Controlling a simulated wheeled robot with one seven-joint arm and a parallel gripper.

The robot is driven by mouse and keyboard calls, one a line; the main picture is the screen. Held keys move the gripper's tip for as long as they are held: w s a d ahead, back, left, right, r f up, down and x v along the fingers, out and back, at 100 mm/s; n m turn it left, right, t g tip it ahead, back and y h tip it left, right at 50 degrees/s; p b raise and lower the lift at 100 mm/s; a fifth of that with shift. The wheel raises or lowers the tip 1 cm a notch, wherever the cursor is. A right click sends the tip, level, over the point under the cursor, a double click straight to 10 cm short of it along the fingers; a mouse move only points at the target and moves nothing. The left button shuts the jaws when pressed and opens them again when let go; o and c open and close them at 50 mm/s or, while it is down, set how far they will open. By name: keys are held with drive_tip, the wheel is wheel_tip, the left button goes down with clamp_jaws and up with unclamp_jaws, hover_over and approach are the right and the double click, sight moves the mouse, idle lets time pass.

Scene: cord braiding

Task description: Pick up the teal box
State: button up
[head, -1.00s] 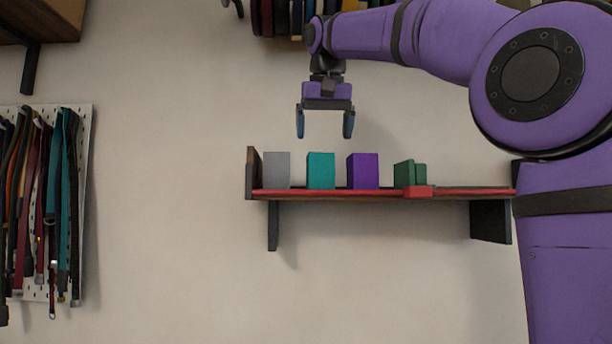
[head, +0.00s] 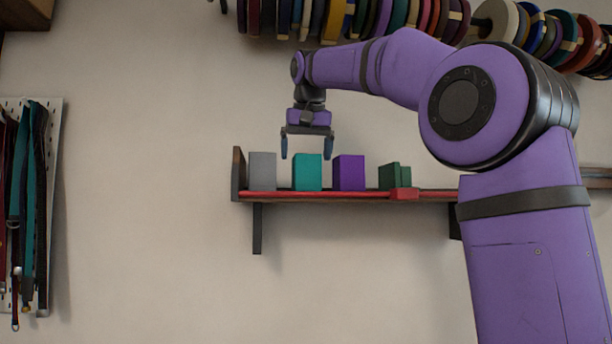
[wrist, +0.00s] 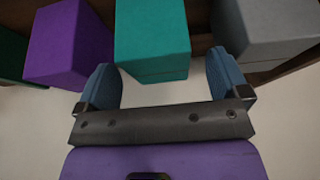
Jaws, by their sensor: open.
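The teal box (head: 307,173) stands on a wall shelf (head: 330,197), between a grey box and a purple box. In the wrist view the teal box (wrist: 152,40) lies at the top, just beyond the fingertips and roughly between them, a little to the left. My gripper (head: 307,156) is open and empty. In the head view its fingertips hang at about the height of the box's top edge. In the wrist view my gripper (wrist: 163,78) shows both blue fingers spread apart, with no clear contact with the box.
The grey box (head: 262,171) is left of the teal box and the purple box (head: 348,173) right, with narrow gaps. The shelf has an end panel (head: 239,174). Spools (head: 330,18) hang above; straps (head: 28,190) hang left.

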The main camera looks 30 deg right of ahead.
drive_tip(key=shift+w+d+f, duration=0.25)
drive_tip(key=shift+w+f, duration=0.1)
drive_tip(key=shift+f, duration=0.2)
drive_tip(key=shift+w+d+f, duration=0.2)
drive_tip(key=shift+w+f, duration=0.15)
drive_tip(key=shift+f, duration=0.15)
drive_tip(key=shift+w+f, duration=0.2)
drive_tip(key=shift+f, duration=0.4)
drive_tip(key=c, duration=1.1)
drive_tip(key=shift+r, duration=0.2)
